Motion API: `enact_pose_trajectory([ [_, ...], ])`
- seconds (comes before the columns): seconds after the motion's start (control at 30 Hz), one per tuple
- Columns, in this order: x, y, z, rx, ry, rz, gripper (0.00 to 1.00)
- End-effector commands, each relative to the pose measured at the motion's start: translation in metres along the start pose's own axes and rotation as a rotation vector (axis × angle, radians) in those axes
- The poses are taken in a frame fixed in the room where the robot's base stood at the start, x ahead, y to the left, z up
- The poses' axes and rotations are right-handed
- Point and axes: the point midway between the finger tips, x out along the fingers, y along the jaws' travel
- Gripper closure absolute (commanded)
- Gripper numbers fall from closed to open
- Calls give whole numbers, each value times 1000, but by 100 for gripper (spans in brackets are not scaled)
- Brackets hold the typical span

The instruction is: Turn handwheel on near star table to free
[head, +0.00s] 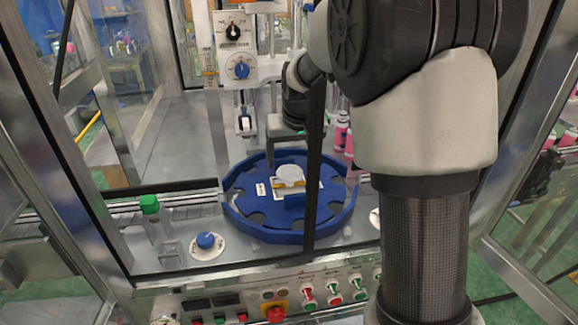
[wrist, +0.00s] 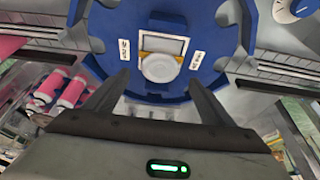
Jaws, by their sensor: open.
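The blue star table (head: 243,200) has a notched rim and sits at mid-picture in the head view. It fills the top of the wrist view (wrist: 215,72). At its centre is a pale round handwheel (head: 290,174) on a labelled plate. The handwheel also shows whole in the wrist view (wrist: 160,68). My gripper (head: 290,155) hangs above the table's far side in the head view, partly behind a dark upright bar. In the wrist view my gripper (wrist: 157,82) has its two fingers spread, with nothing between them. I cannot tell whether a finger touches the handwheel.
A blue knob on a white dial (head: 205,241) stands left of the table. A green cap (head: 149,204) is further left. Pink and white cans (head: 342,130) stand behind the table at right. A button panel (head: 275,300) runs along the front. A dark bar (head: 314,190) crosses the table.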

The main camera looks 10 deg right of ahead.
Motion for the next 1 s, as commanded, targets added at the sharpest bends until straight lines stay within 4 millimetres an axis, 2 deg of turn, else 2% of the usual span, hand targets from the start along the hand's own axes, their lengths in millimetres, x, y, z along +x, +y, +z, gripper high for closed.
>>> enact_pose_trajectory([
  [0.1, 24, 0, 1, 0, -3, 0, 23],
  [0.3, 46, 0, 0, 1, 0, 0, 23],
  [0.67, 51, 0, 0, 0, 1, 0, 23],
  [0.93, 51, 0, 0, 0, 1, 0, 65],
  [1.0, 51, 0, 0, 0, 1, -1, 65],
])
